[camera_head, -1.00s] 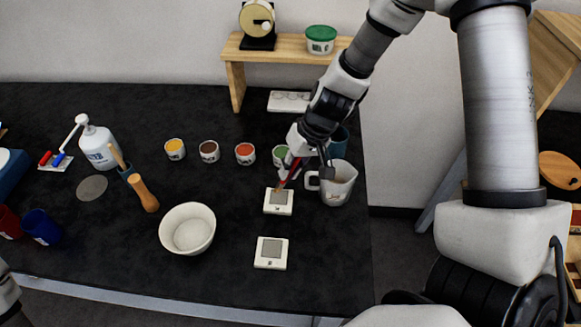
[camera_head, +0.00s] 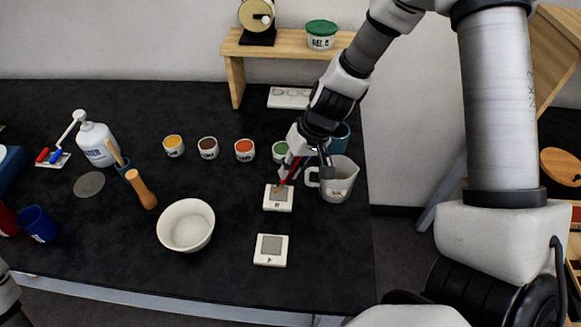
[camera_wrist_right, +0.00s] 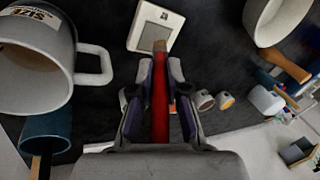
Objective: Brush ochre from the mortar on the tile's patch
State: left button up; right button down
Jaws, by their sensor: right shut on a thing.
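My right gripper (camera_head: 304,163) is shut on a red-handled brush (camera_wrist_right: 159,95), which points away from the palm in the right wrist view. The brush's tan-orange tip is at the grey patch of the upper white tile (camera_head: 278,204); I cannot tell whether it touches. This tile also shows in the right wrist view (camera_wrist_right: 139,33). A second white tile (camera_head: 271,262) with a plain grey patch lies nearer me. A white bowl, likely the mortar (camera_head: 168,239), stands left of the tiles; no ochre is clearly visible in it. My left gripper is out of view.
A white jug (camera_head: 338,185) stands close right of the gripper, with a teal cup (camera_head: 341,137) behind. Several paint pots, including a yellow one (camera_head: 173,148), line the back. The table's right edge is near.

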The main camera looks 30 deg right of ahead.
jog(key=shift+f, duration=0.3)
